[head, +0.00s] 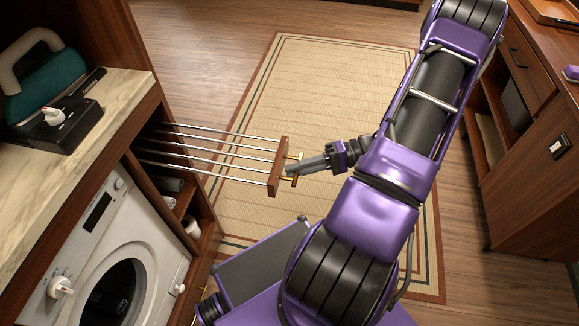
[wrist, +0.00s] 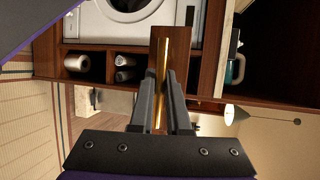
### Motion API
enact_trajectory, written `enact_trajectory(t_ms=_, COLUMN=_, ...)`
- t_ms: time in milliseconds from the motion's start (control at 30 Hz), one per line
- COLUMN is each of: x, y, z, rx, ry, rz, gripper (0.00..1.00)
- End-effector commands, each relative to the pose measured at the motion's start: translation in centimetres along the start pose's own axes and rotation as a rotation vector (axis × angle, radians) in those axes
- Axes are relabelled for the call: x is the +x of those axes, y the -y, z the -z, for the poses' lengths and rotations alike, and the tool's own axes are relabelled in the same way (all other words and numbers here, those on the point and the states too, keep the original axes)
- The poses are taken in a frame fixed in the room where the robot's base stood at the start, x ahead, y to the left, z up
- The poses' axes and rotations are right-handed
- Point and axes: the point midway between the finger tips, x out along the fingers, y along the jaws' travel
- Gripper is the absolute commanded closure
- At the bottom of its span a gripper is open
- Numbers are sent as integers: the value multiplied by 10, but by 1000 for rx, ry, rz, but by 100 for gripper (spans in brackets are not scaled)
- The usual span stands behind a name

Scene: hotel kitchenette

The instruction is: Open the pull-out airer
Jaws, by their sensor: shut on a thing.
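The pull-out airer (head: 225,158) extends from the cabinet on the left in the head view, its several metal rods running out over the rug. Its wooden front board (head: 278,166) carries a brass bar handle (head: 293,170). My gripper (head: 298,169) is at the front board, shut on the brass handle. In the wrist view the brass handle (wrist: 162,75) passes between the two dark fingers (wrist: 163,88), with the wooden front board (wrist: 177,50) behind it. The fingers cover part of the handle.
A washing machine (head: 108,262) stands under the marble counter (head: 115,105), beside open shelves (head: 180,195). A teal iron (head: 45,75) is on the counter. A wooden cabinet (head: 540,150) stands at right. The rug (head: 330,75) beyond the airer is clear.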

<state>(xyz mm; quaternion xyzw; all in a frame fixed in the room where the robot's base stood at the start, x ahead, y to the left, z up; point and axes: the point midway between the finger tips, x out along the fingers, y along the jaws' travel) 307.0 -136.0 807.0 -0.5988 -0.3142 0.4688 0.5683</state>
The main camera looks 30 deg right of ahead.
Motion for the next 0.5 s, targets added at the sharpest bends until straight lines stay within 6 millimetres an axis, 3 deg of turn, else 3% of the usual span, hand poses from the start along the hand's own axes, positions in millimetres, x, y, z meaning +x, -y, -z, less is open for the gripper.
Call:
enact_trajectory(t_ms=233, x=0, y=0, z=1, rx=-1, ry=0, rz=0, gripper=100)
enact_trajectory(t_ms=267, x=0, y=1, z=1, rx=-1, ry=0, rz=0, gripper=84)
enact_trajectory(t_ms=333, x=0, y=1, z=1, rx=-1, ry=0, rz=0, gripper=73)
enact_trajectory(t_ms=500, x=0, y=0, z=1, rx=-1, ry=0, rz=0, gripper=73)
